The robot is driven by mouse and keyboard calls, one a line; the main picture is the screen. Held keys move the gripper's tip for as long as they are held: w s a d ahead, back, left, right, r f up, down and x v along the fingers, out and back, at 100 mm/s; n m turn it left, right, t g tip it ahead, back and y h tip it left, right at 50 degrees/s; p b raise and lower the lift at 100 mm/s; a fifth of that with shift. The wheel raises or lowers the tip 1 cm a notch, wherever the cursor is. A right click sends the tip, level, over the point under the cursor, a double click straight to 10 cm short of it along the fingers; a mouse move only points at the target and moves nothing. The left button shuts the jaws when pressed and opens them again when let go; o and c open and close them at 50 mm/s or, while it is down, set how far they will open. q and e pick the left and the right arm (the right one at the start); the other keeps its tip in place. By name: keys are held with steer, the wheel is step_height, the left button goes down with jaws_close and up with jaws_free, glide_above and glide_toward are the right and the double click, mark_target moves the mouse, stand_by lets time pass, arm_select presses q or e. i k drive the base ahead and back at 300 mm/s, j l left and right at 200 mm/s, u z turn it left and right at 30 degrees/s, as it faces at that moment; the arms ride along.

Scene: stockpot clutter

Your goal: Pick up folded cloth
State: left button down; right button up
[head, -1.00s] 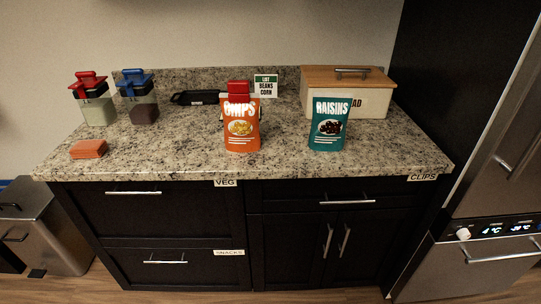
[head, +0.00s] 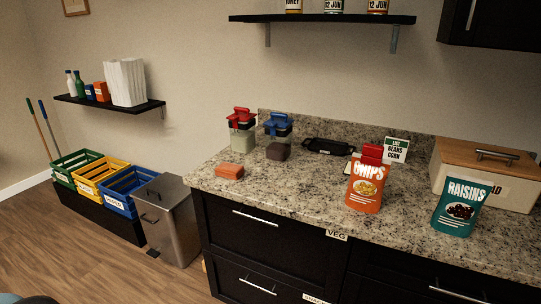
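A small flat orange-red block (head: 230,171), which looks like the folded cloth, lies on the granite counter (head: 290,205) near its front left edge. It lies in front of the jar with the red lid (head: 241,130), apart from it. Nothing covers it. Neither of my grippers shows in the head view.
A blue-lidded jar (head: 278,136), black tray (head: 328,146), chips bag (head: 366,186), raisins bag (head: 459,206) and bread box (head: 486,178) stand on the counter. Left of it are a steel bin (head: 172,218) and coloured crates (head: 100,176). The floor (head: 75,245) at left is open.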

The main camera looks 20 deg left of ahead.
mark_target(231, 171)
steer(key=j+u, duration=0.15)
steer(key=u, duration=0.35)
steer(key=j+u, duration=0.2)
steer(key=u, duration=0.3)
steer(key=k, duration=0.05)
